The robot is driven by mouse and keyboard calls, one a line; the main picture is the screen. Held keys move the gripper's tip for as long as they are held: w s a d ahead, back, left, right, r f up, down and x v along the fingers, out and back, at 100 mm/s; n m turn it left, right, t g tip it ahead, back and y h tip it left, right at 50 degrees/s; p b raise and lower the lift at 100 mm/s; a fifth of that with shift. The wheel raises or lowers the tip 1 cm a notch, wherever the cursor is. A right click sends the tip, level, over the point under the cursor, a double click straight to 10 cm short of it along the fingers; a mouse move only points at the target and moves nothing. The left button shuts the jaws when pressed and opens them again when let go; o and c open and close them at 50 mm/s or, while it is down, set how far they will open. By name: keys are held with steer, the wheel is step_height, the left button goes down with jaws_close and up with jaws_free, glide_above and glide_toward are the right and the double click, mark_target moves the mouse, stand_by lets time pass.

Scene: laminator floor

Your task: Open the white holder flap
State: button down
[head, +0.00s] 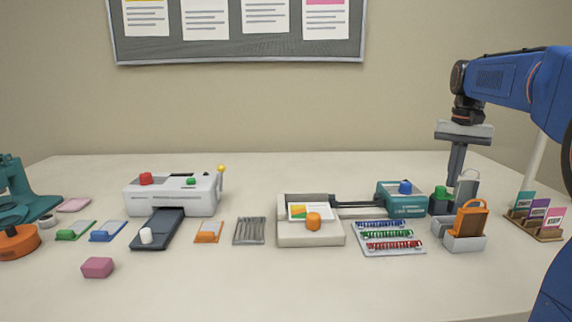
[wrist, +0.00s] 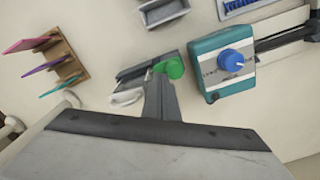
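A small white piece (head: 147,236) lies on the dark tray (head: 163,226) in front of the white laminator (head: 200,203), left of centre in the head view. It may be the white holder flap; at this size I cannot make out a hinge or whether it is open. My gripper (head: 455,180) is far to the right, pointing down by a green knob (head: 440,192). In the wrist view its fingers (wrist: 158,82) look close together and seem shut, with nothing visible between them. The green knob (wrist: 172,68) shows just past the fingertips. The white piece is outside the wrist view.
Beside my gripper stand a grey holder with an orange flap (head: 471,217), a teal device with a blue knob (head: 402,198) and a rack of coloured cards (head: 537,217). Green, blue and orange holders (head: 208,233) lie around the tray. The front of the table is mostly clear.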

steer(key=shift+d, duration=0.55)
stand_by(0.5)
steer(key=shift+w+d+r, duration=0.1)
steer(key=shift+d+r, duration=0.1)
steer(key=shift+r, duration=0.05)
